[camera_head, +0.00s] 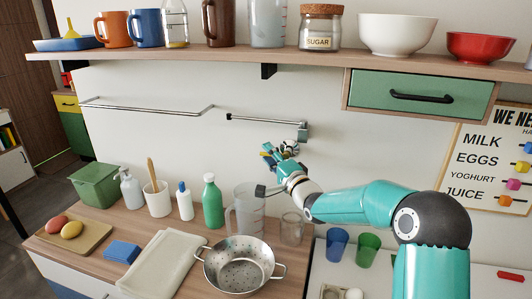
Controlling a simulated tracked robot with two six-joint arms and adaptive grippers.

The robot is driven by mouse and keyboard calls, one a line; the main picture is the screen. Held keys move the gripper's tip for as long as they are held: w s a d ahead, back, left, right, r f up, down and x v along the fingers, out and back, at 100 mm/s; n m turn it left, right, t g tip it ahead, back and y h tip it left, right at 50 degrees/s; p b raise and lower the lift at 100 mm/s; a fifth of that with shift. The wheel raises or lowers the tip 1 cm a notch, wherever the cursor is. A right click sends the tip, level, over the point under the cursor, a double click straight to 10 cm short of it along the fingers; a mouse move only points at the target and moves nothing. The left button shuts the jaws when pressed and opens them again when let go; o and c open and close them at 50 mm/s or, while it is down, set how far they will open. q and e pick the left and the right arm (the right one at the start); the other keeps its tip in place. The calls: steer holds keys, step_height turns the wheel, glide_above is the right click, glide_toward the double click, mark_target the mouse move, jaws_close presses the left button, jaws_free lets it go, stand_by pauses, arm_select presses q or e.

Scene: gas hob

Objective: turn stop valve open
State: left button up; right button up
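My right gripper (272,154) is in front of the wall, below the right end of a metal bar fitting (267,120). Its arm comes in from the right. Small yellow and blue parts show at its fingertips. They are too small to tell whether they belong to the stop valve or whether the fingers are closed on anything. A round metal part (290,146) shows just behind the fingers, under the fitting's wall bracket (304,131). I cannot clearly make out the stop valve's handle or its position. My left gripper is out of view.
A shelf (330,56) and a green drawer (418,95) hang above my arm. On the counter below stand a clear jug (246,212), a green bottle (212,202), a glass (292,229) and a colander (240,264).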

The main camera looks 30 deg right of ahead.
steer(key=shift+w, duration=0.2)
steer(key=shift+c, duration=0.2)
jaws_close()
